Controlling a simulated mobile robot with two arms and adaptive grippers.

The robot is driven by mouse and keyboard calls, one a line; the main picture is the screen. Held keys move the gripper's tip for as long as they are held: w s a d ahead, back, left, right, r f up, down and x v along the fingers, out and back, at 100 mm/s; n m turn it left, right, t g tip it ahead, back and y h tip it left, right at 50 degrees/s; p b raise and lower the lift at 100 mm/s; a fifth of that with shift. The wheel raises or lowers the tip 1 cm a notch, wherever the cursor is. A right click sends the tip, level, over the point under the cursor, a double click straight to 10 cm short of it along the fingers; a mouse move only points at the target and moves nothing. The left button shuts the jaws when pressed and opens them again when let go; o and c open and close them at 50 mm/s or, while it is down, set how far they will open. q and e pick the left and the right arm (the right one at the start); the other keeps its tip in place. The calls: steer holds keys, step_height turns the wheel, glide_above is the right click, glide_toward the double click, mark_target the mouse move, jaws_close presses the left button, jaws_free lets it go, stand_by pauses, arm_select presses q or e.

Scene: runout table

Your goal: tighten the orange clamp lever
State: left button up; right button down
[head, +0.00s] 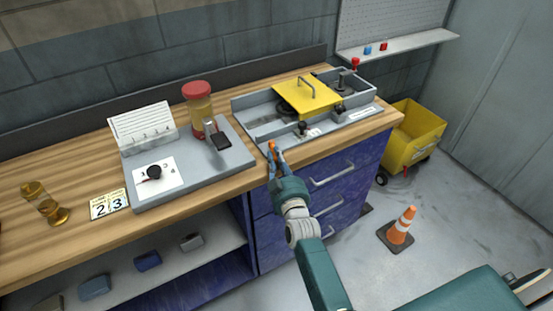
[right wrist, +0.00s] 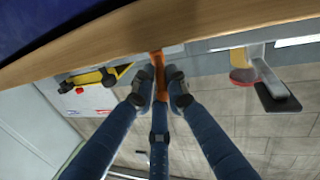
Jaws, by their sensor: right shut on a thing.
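The orange clamp lever (head: 271,147) is at the front edge of the workbench, by the near left corner of the grey tray. My right gripper (head: 277,159) reaches up to it from the front and is shut on it. In the right wrist view the lever (right wrist: 157,62) stands out from the wooden edge and runs between the two fingertips (right wrist: 160,88), which close on it from both sides. The fingers hide part of the lever in the head view. My left gripper is not in view.
The grey tray (head: 242,102) holds a yellow plate with a handle (head: 306,94). Blue drawers (head: 345,187) lie below; an orange cone (head: 401,226) and yellow cart (head: 413,138) stand right.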

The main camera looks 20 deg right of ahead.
steer(key=shift+w+r, duration=0.15)
steer(key=shift+r, duration=0.4)
steer(key=c, duration=1.8)
jaws_free()
steer(key=shift+o, duration=0.2)
steer(key=shift+a+f, duration=0.1)
steer(key=shift+f, duration=0.15)
steer(key=s, duration=0.7)
steer(key=shift+s+a, duration=0.25)
steer(key=shift+a, duration=0.15)
steer(key=shift+c, duration=0.5)
